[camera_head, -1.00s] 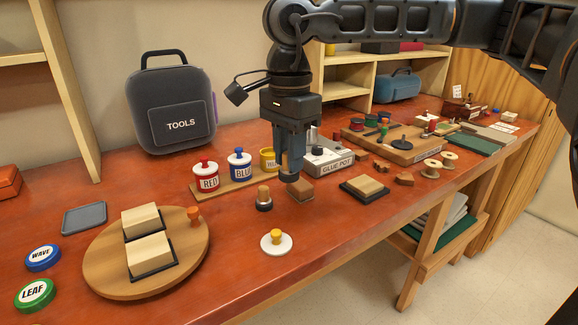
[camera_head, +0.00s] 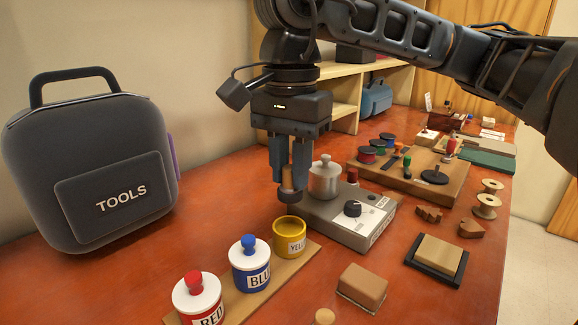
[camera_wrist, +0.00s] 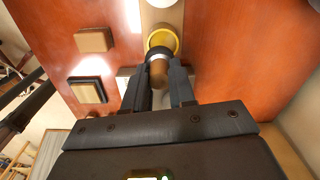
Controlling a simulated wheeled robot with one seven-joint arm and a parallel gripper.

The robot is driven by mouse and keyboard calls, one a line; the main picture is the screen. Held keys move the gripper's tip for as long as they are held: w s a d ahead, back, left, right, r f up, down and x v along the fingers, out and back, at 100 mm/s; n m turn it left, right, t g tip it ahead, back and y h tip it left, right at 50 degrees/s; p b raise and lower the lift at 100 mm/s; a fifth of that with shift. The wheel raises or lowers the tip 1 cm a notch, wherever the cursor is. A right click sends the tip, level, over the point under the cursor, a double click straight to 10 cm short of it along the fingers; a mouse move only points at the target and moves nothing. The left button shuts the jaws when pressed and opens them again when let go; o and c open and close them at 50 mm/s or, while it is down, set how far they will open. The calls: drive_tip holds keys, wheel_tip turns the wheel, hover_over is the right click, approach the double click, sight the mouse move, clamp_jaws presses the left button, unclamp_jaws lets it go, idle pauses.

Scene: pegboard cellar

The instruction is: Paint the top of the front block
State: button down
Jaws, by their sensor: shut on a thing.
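My gripper (camera_head: 290,180) is shut on a stubby brush (camera_head: 289,184) with a wooden handle and dark lower end. The brush is upright, its dark end just above or behind the far rim of the open yellow pot (camera_head: 290,243). The wrist view shows the brush (camera_wrist: 158,70) overlapping the yellow pot (camera_wrist: 162,34); I cannot tell whether it touches. The lidded blue pot (camera_head: 250,275) and red pot (camera_head: 198,300) stand on the same wooden strip (camera_head: 228,307). The round board with two pale blocks is out of view now.
A grey glue pot unit (camera_head: 345,225) stands close right of my gripper. A brown block (camera_head: 362,287), a wooden knob (camera_head: 324,317) and a pale block on a dark base (camera_head: 438,256) are nearer. A TOOLS case (camera_head: 90,165) stands left. Bare red bench lies between.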

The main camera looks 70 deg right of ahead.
sight(290, 199)
drive_tip(key=shift+w+d+f, duration=0.1)
drive_tip(key=shift+w+d, duration=0.05)
drive_tip(key=shift+d, duration=0.1)
drive_tip(key=shift+f+b, duration=1.3)
drive_tip(key=shift+f, duration=1.55)
drive_tip(key=shift+f+b, duration=0.5)
drive_tip(key=shift+b, duration=0.2)
drive_tip(key=shift+f+b, duration=0.15)
drive_tip(key=shift+b, duration=0.45)
idle(1.5)
drive_tip(key=shift+r+p, duration=1.3)
drive_tip(key=shift+r, duration=2.3)
